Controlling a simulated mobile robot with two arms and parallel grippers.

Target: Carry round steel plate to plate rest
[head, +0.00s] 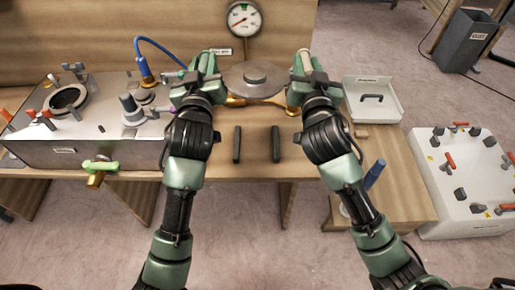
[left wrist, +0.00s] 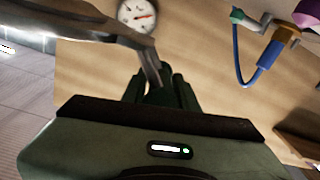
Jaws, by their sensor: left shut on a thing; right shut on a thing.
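The round steel plate (head: 238,76), grey with a raised hub, is level between my two grippers at the back of the bench. My left gripper (head: 208,64) is shut at its left side and my right gripper (head: 302,64) at its right side. In the left wrist view, the left fingers (left wrist: 156,84) are closed on a grey metal part (left wrist: 85,20), which looks like the plate. A brass-coloured part (head: 262,97) shows under the plate; whether they touch is unclear. Two dark parallel bars (head: 237,145) (head: 276,145) lie on the bench nearer me, perhaps the plate rest.
A steel box with fittings (head: 60,150) and a green-handled valve (head: 99,166) stands left. A blue hose (head: 157,46) rises behind it. A gauge (head: 243,19) is on the back panel. A white tray (head: 385,112) and a white panel box (head: 460,205) are right. Bench around the bars is clear.

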